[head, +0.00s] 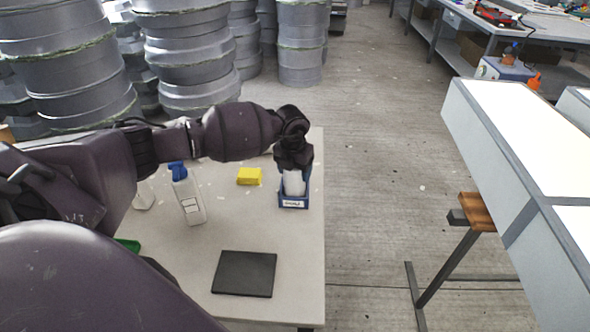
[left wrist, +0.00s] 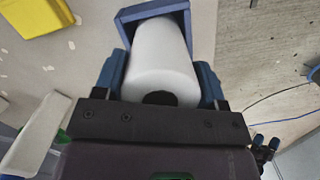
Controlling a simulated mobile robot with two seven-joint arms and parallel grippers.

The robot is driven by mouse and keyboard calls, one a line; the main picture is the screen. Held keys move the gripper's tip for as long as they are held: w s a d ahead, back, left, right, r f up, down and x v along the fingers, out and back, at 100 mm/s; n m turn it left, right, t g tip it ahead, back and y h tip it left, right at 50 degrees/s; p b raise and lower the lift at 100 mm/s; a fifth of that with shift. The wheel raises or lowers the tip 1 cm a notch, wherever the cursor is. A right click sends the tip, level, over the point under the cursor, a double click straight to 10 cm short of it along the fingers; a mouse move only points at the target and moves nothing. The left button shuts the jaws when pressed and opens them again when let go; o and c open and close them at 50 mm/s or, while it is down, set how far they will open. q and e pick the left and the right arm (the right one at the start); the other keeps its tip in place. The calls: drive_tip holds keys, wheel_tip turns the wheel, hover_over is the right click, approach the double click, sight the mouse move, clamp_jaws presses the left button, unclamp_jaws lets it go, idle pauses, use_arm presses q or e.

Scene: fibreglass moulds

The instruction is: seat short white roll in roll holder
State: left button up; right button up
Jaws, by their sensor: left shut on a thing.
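The short white roll (head: 294,183) is held by my left gripper (head: 293,170) at the right side of the table. In the left wrist view the roll (left wrist: 162,55) lies between the two blue fingers of my left gripper (left wrist: 160,85), which is shut on it. The blue roll holder (head: 293,204) with a white label stands on the table just below the roll in the head view. In the left wrist view the holder's blue rim (left wrist: 150,11) surrounds the roll's far end. I cannot tell whether the roll touches the holder's bottom.
A yellow block (head: 249,176), a white spray bottle (head: 189,198) with a blue top and a dark flat pad (head: 244,273) are on the table (head: 303,245). The holder stands close to the table's right edge. Stacked grey moulds (head: 187,60) stand behind.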

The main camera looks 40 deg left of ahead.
use_arm(q)
drive_tip(key=shift+f, duration=0.1)
drive_tip(key=o, duration=1)
drive_tip(key=shift+o, duration=0.2)
drive_tip(key=r, duration=0.3)
drive_tip(key=s+r, duration=0.1)
drive_tip(key=r, duration=0.3)
drive_tip(key=r+p, duration=0.1)
drive_tip(key=r, duration=0.3)
drive_tip(key=shift+s+d+r, duration=0.1)
drive_tip(key=shift+s, duration=0.05)
drive_tip(key=shift+r, duration=0.5)
drive_tip(key=shift+s, duration=0.1)
